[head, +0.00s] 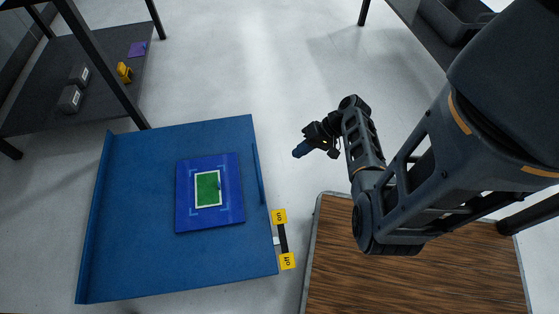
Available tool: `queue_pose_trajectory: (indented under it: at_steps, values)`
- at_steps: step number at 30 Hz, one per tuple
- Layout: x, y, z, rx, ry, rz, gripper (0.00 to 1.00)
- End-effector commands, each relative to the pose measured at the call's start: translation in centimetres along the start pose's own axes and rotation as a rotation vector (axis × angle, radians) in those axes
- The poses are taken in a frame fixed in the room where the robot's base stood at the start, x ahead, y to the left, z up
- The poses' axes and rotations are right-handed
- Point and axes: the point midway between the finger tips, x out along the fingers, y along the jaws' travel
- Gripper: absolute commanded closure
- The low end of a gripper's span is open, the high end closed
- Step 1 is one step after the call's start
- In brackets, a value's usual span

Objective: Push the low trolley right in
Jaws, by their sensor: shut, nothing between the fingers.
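A wide blue platform (140,240), which looks like the low trolley, is at the left in the head view. Raised lips run along its left side and part of its right side. A darker blue board (228,215) with a green, white-edged panel (208,189) lies on it. A black bar with yellow end labels (287,261) is beside its right edge. The platform's wheels are hidden.
A dark rack (110,65) at upper left holds grey blocks (70,98), a yellow item (125,72) and a purple piece (137,49). A wood-topped surface (400,285) is at lower right. A dark bench with a bin (450,20) is at upper right. Pale floor (260,60) is clear at top middle.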

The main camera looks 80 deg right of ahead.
Motion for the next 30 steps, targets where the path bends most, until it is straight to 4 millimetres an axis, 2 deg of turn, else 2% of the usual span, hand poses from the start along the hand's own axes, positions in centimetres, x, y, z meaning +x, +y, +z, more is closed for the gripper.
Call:
queue_pose_trajectory:
  at_steps: [16,24,30]
  values:
    - [10.0,0.3,0.1,-0.002,-0.003,0.003,1.00]
    - [12.3,-2.0,0.1,-0.002,0.000,0.004,1.00]
    - [12.7,-2.4,0.1,-0.002,0.001,0.004,1.00]
